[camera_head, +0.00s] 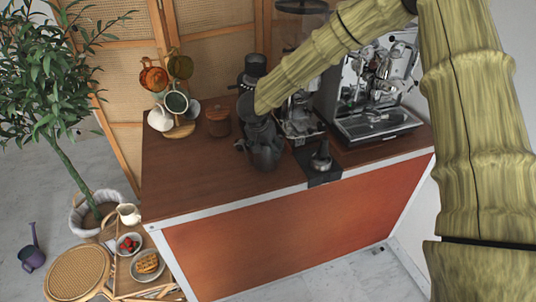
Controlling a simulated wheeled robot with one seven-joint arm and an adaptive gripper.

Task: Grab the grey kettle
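My gripper (258,130) is dark and points down over the wooden counter at the end of the bark-textured arm. The handle and spout are not clear.
An espresso machine (375,85) stands right of the gripper. A tamper (321,158) sits on a black mat (324,180). A mug tree (178,128) and a brown canister (218,122) stand left. The counter's front left (190,185) is clear.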

